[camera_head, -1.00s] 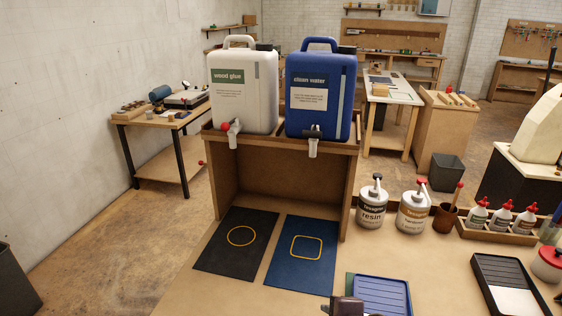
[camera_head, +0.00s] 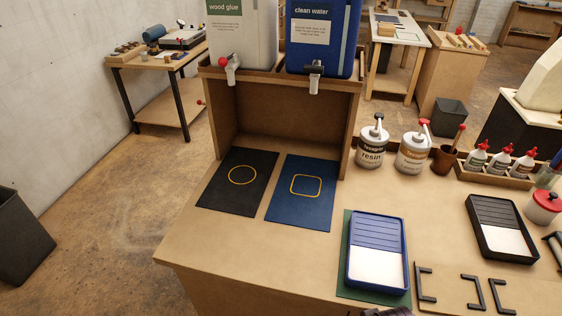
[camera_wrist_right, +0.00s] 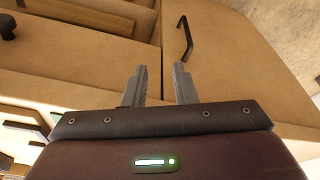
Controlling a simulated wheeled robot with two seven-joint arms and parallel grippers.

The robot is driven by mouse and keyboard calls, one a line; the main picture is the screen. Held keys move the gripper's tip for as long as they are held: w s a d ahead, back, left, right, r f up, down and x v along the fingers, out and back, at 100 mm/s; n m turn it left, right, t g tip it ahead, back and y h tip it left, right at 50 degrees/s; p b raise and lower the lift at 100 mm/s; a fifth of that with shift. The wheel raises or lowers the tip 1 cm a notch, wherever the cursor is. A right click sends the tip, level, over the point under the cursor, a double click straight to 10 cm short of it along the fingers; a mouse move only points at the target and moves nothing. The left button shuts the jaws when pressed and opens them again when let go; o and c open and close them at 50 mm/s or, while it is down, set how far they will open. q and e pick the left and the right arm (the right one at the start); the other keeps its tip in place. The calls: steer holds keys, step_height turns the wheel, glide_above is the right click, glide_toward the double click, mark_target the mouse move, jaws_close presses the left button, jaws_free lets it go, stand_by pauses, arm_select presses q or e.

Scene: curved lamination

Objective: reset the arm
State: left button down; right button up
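My right gripper (camera_wrist_right: 158,74) shows in the right wrist view. Its two grey fingers stand apart with nothing between them. Beyond them are brown wooden panels with a dark bar handle (camera_wrist_right: 185,38). In the head view only a small dark piece, seemingly of one of my arms, shows at the bottom edge below the blue tray (camera_head: 376,240); I cannot tell which arm. My left gripper is not in view.
The workbench (camera_head: 225,250) holds a black mat (camera_head: 238,200), a blue mat (camera_head: 300,212), a black tray (camera_head: 500,235), resin cans and bottles. Wood glue (camera_head: 240,45) and clean water (camera_head: 320,45) jugs stand on a shelf. The bench's front left is clear.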

step_height(320, 180, down, 15)
steer(key=s, duration=0.3)
steer(key=s+d+f+g, duration=0.1)
steer(key=s+d+f, duration=0.1)
steer(key=s+f, duration=0.8)
steer(key=s+d+f+g+b, duration=0.1)
steer(key=s+d+f, duration=0.1)
steer(key=s+f, duration=0.8)
step_height(320, 180, down, 2)
steer(key=shift+s+f, duration=0.25)
steer(key=shift+s, duration=0.05)
steer(key=shift+s, duration=0.1)
